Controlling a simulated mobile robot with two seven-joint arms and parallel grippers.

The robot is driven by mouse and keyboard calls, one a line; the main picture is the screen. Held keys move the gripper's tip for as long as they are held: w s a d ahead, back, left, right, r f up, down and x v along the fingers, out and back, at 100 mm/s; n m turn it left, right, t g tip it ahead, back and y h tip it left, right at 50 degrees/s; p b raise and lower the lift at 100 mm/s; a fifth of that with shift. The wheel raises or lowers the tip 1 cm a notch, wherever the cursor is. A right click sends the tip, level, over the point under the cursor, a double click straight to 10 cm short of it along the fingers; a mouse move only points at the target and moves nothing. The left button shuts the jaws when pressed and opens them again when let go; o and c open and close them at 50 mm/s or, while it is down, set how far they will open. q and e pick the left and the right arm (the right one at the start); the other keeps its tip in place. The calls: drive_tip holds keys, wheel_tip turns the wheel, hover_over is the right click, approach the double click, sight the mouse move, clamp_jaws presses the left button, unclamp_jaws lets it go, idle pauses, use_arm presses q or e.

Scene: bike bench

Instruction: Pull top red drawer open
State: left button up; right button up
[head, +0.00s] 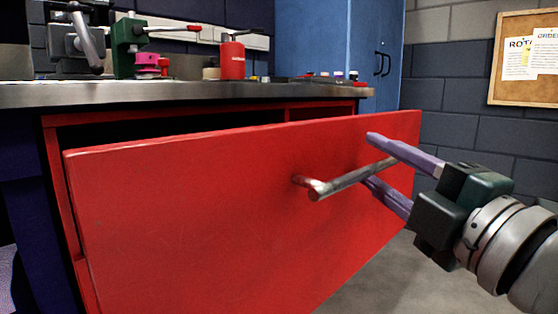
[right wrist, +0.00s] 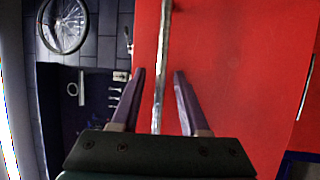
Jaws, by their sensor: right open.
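The top red drawer (head: 190,215) stands partly open, its front panel out from the bench with a dark gap behind its upper edge. Its metal bar handle (head: 345,182) sticks out from the front. My right gripper (head: 370,160) is open at the handle's right part, one purple finger above the bar and one below. In the right wrist view the handle (right wrist: 162,50) runs between the two spread fingers (right wrist: 160,75), with a gap on each side. Whether a finger touches it cannot be told. My left gripper is not in view.
The metal benchtop (head: 200,93) above carries a green vise (head: 125,45), a red bottle (head: 232,60) and small parts. A blue cabinet (head: 325,40) stands behind. Another handle (right wrist: 306,88) shows at the right of the wrist view. Floor is clear at the lower right.

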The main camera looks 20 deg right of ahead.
drive_tip(key=shift+s, duration=0.1)
drive_tip(key=s+f+b, duration=0.1)
drive_tip(key=s+b, duration=0.2)
drive_tip(key=s, duration=0.6)
drive_tip(key=shift+s+f, duration=0.3)
drive_tip(key=shift+f, duration=0.05)
